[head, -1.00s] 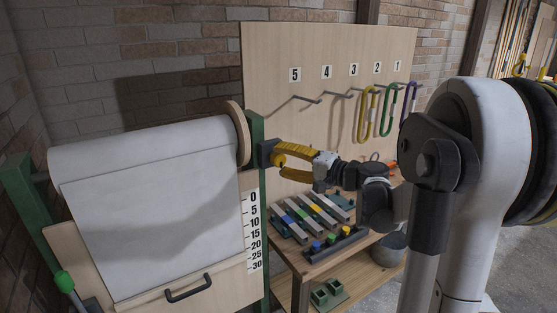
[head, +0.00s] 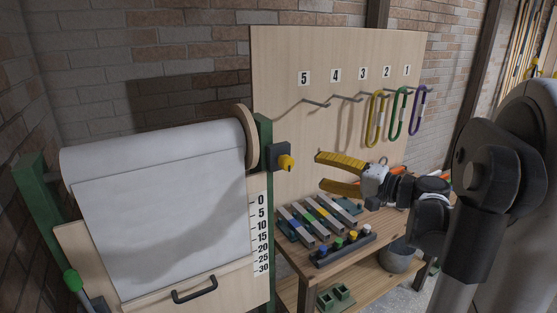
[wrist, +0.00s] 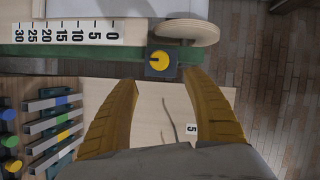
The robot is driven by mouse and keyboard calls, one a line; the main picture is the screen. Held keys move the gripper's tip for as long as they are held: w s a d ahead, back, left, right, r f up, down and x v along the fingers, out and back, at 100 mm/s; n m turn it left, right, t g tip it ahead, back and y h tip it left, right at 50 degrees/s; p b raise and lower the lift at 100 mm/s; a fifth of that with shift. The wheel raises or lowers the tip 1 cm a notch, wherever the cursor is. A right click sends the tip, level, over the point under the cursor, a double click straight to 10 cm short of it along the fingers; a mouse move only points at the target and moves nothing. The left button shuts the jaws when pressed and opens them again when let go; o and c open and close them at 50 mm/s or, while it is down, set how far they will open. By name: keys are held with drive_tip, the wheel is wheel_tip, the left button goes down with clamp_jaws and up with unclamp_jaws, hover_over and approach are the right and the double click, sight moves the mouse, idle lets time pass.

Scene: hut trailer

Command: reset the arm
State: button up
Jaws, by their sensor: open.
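My gripper (head: 318,172) has yellow fingers, spread wide apart and empty. In the head view it is in front of the pegboard, to the right of a yellow knob (head: 286,162) on a dark block at the roller's green post. In the wrist view the knob (wrist: 159,60) lies ahead, between and beyond the two fingertips. The fingers are apart from the knob. My arm reaches in from the right.
A white roll (head: 155,155) with a hanging sheet, handle and number scale (head: 262,235) stands left. A pegboard (head: 290,60) carries numbered hooks and yellow, green and purple loops.

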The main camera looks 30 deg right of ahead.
drive_tip(key=s+a+f+n+g+h+b, duration=0.1)
drive_tip(key=s+a+f+n+g, duration=0.2)
drive_tip(key=a, duration=0.5)
drive_tip(key=a+f+n+g+b, duration=0.1)
drive_tip(key=a+f+g, duration=0.2)
drive_tip(key=a+f, duration=0.45)
drive_tip(key=s+a+f+n+g+h+b, duration=0.1)
drive_tip(key=s+a+f+n+h, duration=0.2)
drive_tip(key=s, duration=0.3)
drive_tip(key=s+a+f+n+g+h+b, duration=0.1)
drive_tip(key=s+a+f+n+h+b, duration=0.1)
drive_tip(key=s, duration=0.5)
drive_tip(key=a+f+n+h, duration=0.1)
drive_tip(key=a, duration=0.1)
drive_tip(key=shift+s+a+f+n, duration=0.25)
drive_tip(key=shift+a+f+n, duration=0.05)
drive_tip(key=shift+a, duration=0.05)
drive_tip(key=shift+c, duration=0.4)
